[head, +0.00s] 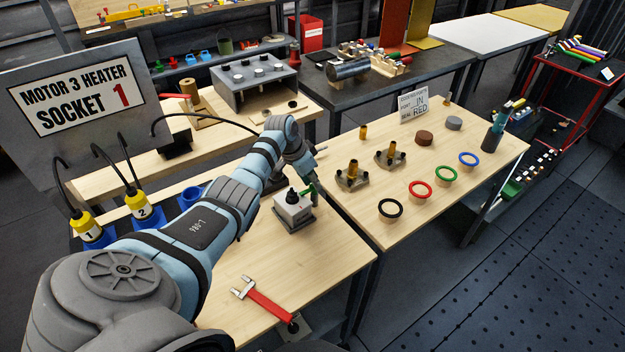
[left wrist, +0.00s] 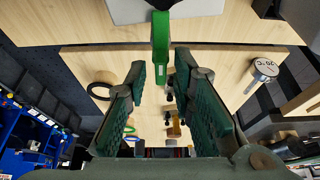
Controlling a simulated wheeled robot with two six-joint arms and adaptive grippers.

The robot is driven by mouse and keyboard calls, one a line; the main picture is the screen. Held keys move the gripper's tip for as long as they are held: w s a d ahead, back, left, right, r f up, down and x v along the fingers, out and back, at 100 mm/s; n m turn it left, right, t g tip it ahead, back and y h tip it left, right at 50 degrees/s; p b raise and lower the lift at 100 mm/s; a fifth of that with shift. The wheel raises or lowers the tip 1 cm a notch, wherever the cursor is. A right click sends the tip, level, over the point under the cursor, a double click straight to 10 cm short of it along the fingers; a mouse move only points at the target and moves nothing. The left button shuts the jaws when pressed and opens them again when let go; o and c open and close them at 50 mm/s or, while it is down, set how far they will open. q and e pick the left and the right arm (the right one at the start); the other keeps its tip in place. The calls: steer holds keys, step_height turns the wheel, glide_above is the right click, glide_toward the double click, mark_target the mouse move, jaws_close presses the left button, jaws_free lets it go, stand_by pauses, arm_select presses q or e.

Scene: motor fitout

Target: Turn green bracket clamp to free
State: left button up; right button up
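The green bracket clamp (head: 308,191) is a green lever on a small grey block (head: 292,211) on the near wooden table. My left gripper (head: 310,181) is right at the clamp, and the arm partly hides it. In the left wrist view the green lever (left wrist: 160,52) stands between the two fingertips of my left gripper (left wrist: 159,70). The fingers are spread, with a visible gap on each side of the lever. The grey block shows at the top edge there (left wrist: 192,8). My right gripper is not in view.
A red wrench-like tool (head: 265,299) lies on the near table (head: 330,262). Yellow plugs (head: 88,229) in blue sockets stand on the left. The table to the right holds coloured rings, such as a black one (head: 390,208), and brass fittings (head: 352,174). A sign board (head: 75,105) stands at the left.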

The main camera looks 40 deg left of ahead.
arm_select(q)
jaws_close()
